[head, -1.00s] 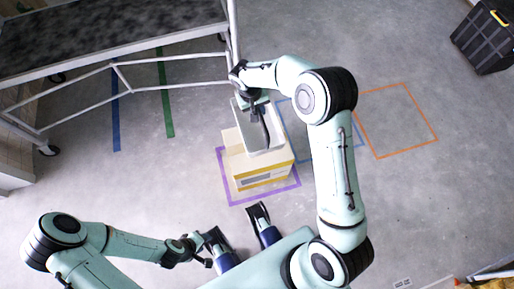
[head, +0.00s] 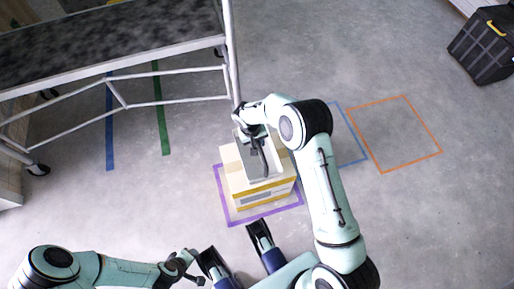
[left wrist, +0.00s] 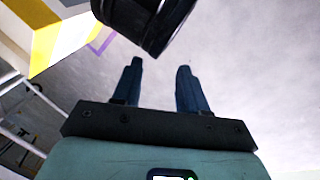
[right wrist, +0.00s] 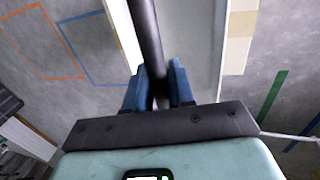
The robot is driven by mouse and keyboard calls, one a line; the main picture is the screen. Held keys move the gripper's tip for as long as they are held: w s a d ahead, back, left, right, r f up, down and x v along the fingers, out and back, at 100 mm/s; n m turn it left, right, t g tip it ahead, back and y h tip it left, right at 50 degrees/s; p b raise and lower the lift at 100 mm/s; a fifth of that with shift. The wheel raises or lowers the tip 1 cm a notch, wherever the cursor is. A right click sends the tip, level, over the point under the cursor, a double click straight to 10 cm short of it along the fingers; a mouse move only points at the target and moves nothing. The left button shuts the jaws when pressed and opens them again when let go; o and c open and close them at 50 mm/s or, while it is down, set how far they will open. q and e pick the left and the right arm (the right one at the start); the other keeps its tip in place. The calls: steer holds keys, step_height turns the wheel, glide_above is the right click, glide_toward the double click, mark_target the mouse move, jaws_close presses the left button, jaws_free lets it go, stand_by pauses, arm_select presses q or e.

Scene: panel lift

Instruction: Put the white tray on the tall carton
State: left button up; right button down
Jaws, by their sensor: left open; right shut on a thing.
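The white tray (head: 262,170), with a dark bar handle, is over the top of the tall carton (head: 268,193). The carton is white and yellow and stands in a purple floor outline. The carton's top shows left of the tray; whether the tray touches it I cannot tell. My right gripper (head: 250,132) is at the tray's far end. In the right wrist view, my right gripper (right wrist: 159,85) is shut on the dark bar, above the pale tray (right wrist: 187,50). My left gripper (head: 197,268) is low in the head view, apart from the carton. Its fingers (left wrist: 161,75) are open and empty.
A wheeled platform frame with a dark top (head: 120,40) stands at the upper left, its post close behind the tray. A black crate (head: 485,48) is at the far right. Orange (head: 382,172) and blue outlines mark clear floor right of the carton.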

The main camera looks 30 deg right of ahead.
step_height(320, 180, down, 4)
steer(key=shift+r+b, duration=0.1)
steer(key=shift+b, duration=0.35)
arm_select(q)
steer(key=shift+w+a+f, duration=0.4)
steer(key=shift+w+f, duration=0.1)
steer(key=shift+w, duration=0.3)
arm_select(e)
steer(key=shift+f, duration=0.35)
steer(key=shift+f, duration=0.1)
steer(key=c, duration=1)
jaws_free()
arm_select(q)
steer(key=shift+w+a+f+t, duration=0.1)
steer(key=shift+t, duration=0.2)
arm_select(e)
steer(key=shift+o, duration=0.2)
